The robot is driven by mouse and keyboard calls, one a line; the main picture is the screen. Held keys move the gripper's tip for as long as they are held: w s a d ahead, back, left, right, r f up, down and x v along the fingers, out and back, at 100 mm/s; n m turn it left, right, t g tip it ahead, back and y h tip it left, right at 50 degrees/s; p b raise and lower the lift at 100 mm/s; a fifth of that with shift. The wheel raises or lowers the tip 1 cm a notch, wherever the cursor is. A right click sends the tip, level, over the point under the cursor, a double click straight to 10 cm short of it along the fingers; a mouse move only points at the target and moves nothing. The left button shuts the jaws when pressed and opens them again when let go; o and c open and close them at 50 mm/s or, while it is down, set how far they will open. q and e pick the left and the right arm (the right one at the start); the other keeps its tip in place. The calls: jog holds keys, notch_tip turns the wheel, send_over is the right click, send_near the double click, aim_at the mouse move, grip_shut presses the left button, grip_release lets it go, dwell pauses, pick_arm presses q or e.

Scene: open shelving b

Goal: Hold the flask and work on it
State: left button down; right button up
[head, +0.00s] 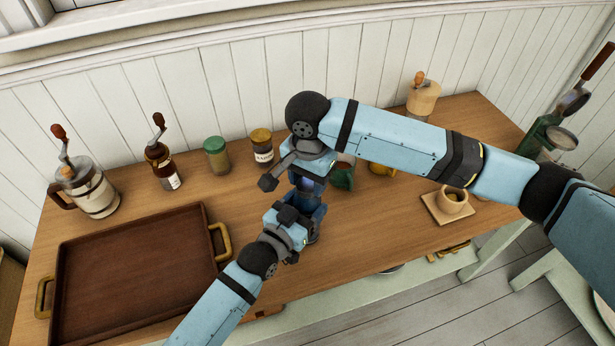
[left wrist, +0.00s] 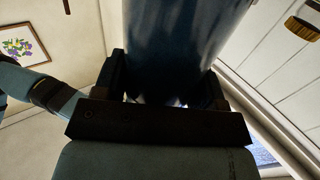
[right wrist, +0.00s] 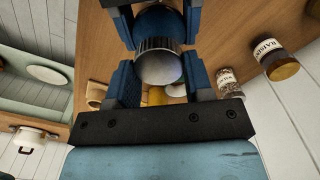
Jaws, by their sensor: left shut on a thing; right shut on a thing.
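The flask (head: 313,222) is dark blue with a ribbed silver cap, and it stands upright over the front middle of the wooden table. My left gripper (head: 300,228) is shut on the flask's body from the front left. In the left wrist view the blue body (left wrist: 180,40) fills the space between the fingers. My right gripper (head: 307,180) points down from above and is shut at the flask's top. In the right wrist view the silver cap (right wrist: 158,62) sits between its two fingers. I cannot tell whether the flask's base touches the table.
A brown tray (head: 135,270) lies at left. A green mug (head: 343,177) is close to the right gripper.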

jog(key=m, duration=0.5)
jog(key=shift+s+f, duration=0.1)
jog(key=shift+s, duration=0.1)
jog(key=m, duration=0.3)
jog(key=shift+s, duration=0.1)
jog(key=m, duration=0.2)
jog(key=shift+m, duration=0.3)
jog(key=m, duration=0.4)
jog(key=shift+d+m, duration=0.15)
jog(key=shift+m, duration=0.25)
jog(key=o, duration=0.9)
jog(key=shift+c, duration=0.3)
